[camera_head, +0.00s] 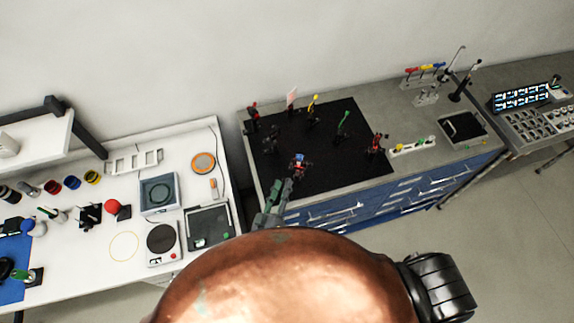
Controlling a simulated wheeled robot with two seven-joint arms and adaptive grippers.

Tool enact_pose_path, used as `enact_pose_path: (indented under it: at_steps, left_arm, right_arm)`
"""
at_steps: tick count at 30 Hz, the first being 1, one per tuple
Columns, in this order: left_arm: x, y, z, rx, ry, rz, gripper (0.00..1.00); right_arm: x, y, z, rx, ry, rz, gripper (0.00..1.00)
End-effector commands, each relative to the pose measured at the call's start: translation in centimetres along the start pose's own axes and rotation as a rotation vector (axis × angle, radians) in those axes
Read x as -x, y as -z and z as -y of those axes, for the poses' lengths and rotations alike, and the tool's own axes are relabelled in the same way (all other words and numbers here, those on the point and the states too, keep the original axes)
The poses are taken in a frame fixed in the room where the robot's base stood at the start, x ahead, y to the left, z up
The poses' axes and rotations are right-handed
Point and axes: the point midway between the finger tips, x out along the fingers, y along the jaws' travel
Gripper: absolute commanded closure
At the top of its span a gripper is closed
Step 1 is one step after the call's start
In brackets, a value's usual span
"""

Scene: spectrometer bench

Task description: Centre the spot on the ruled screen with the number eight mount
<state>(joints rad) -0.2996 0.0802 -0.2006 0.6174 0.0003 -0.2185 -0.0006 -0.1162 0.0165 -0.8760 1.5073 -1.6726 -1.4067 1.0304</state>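A black optical board (338,178) on the right-hand bench carries several small mounts. A mount with red and blue parts (298,165) stands near the board's front left. No mount numbers are readable.
Other mounts include a red one (376,144), a green-topped one (343,122) and a yellow-topped one (313,106). A control panel (530,120) stands right. My own body hides the lower middle.

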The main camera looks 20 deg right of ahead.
Motion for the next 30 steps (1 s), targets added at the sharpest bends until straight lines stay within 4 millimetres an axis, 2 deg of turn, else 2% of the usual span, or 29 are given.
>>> enact_pose_path:
  at_steps: [6,12,23,30]
  left_arm:
    - [1.8,0.3,0.1,0.001,0.0,-0.002,0.6]
    - [2.7,0.4,0.1,0.001,0.0,-0.002,0.6]
    - [2.7,0.5,0.0,0.001,-0.001,-0.002,0.6]
    - [2.7,0.5,0.0,0.001,-0.001,-0.002,0.6]
  right_arm:
    - [-3.7,0.0,-0.6,0.001,-0.008,0.004,0.7]
    - [-5.9,-0.1,-0.4,0.001,-0.006,0.005,0.7]
    - [-6.4,-0.2,-0.2,0.0,-0.003,0.006,0.7]
    - [-6.3,-0.2,-0.2,0.0,-0.002,0.005,0.86]
